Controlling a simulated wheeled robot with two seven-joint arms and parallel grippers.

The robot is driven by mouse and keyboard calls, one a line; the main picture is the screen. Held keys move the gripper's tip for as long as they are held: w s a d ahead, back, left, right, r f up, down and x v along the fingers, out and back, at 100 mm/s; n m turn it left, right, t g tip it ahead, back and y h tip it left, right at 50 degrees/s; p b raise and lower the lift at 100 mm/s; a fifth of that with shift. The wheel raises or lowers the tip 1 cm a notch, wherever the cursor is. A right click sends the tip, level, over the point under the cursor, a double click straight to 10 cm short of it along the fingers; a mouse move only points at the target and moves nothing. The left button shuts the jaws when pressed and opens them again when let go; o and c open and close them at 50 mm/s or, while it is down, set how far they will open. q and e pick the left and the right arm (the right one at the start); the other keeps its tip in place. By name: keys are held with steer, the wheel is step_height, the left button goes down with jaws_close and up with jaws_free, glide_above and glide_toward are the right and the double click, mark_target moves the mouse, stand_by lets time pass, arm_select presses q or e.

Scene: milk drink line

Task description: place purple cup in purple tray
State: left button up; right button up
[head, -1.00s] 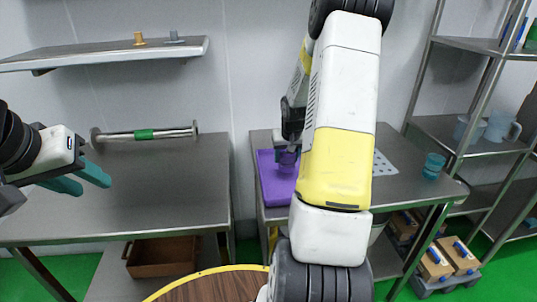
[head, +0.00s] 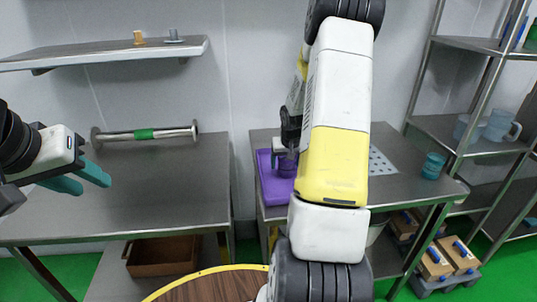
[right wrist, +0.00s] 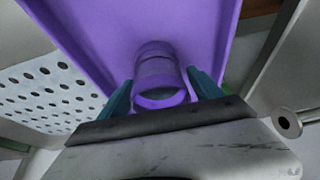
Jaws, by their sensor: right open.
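The purple cup (right wrist: 158,72) is in the purple tray (right wrist: 105,35) in the right wrist view. It also shows partly in the head view (head: 287,168), over the tray (head: 272,192). My right gripper (right wrist: 160,90) is open, with one teal finger on each side of the cup. Whether the fingers touch it, I cannot tell. In the head view my right arm hides the right part of the tray and much of this gripper (head: 287,152). My left gripper (head: 92,184) is open and empty, in front of the left table.
A perforated plate (head: 381,162) lies right of the tray. A teal cup (head: 432,166) stands near the right end of that table (head: 405,190). Jugs (head: 498,126) stand on the right rack.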

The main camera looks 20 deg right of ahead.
steer(key=v, duration=1.2)
steer(key=s+a+r+n+t+y, duration=0.1)
steer(key=s+a+r+n, duration=0.1)
steer(key=s+a+r, duration=0.85)
steer(key=s+a+r+n+t+y, duration=0.1)
steer(key=s+a+r, duration=0.4)
steer(key=s+a, duration=0.5)
steer(key=shift+s+a+y, duration=0.2)
steer(key=shift+s+y, duration=0.4)
steer(key=shift+s, duration=0.4)
